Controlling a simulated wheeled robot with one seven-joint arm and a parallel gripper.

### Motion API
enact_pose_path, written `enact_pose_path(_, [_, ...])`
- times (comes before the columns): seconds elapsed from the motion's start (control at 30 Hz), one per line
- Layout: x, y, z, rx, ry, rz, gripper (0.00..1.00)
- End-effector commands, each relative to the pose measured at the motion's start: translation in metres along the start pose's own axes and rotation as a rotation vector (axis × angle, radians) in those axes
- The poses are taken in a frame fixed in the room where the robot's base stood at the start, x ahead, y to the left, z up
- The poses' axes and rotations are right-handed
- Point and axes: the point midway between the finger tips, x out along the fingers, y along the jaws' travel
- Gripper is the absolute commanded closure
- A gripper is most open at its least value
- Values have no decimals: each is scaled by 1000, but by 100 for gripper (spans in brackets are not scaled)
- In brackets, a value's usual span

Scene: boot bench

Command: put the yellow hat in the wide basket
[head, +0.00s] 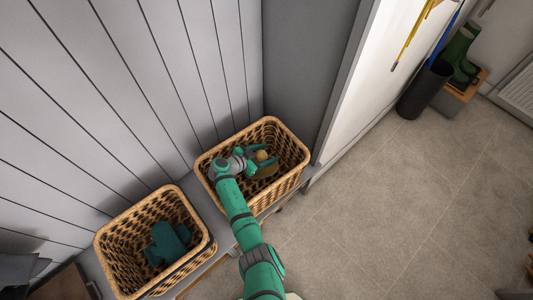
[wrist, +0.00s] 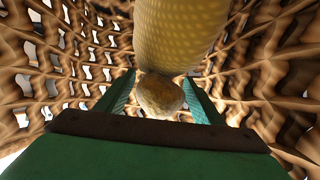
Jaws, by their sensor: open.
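The yellow hat (wrist: 180,35) is a ribbed yellow knit with a tan pompom (wrist: 160,97). It is inside the larger right-hand basket, the wide basket (head: 287,136), a brown woven one on the bench. In the head view the pompom (head: 262,155) shows between my fingers, and the rest of the hat is partly hidden. My gripper (wrist: 160,78) is open, with its two teal fingers on either side of the pompom, inside the basket. In the head view my gripper (head: 259,160) reaches in over the basket's left side. I cannot tell whether the fingers touch the hat.
A second woven basket (head: 112,245) to the left holds a dark teal knitted item (head: 168,243). The panelled wall (head: 100,100) is close behind both baskets. A black bin (head: 424,90) and green boots (head: 460,52) stand far right. The tiled floor (head: 400,200) is clear.

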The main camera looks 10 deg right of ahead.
Motion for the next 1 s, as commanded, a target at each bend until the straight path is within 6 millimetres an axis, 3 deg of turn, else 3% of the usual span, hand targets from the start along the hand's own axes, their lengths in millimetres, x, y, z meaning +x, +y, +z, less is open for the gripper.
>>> enact_pose_path(0.17, [-5, 0, -1, 0, 0, 0, 39])
enact_pose_path(0.6, [-68, -1, -2, 0, 0, -2, 39])
enact_pose_path(1.0, [-76, 0, -2, 0, 0, 0, 39])
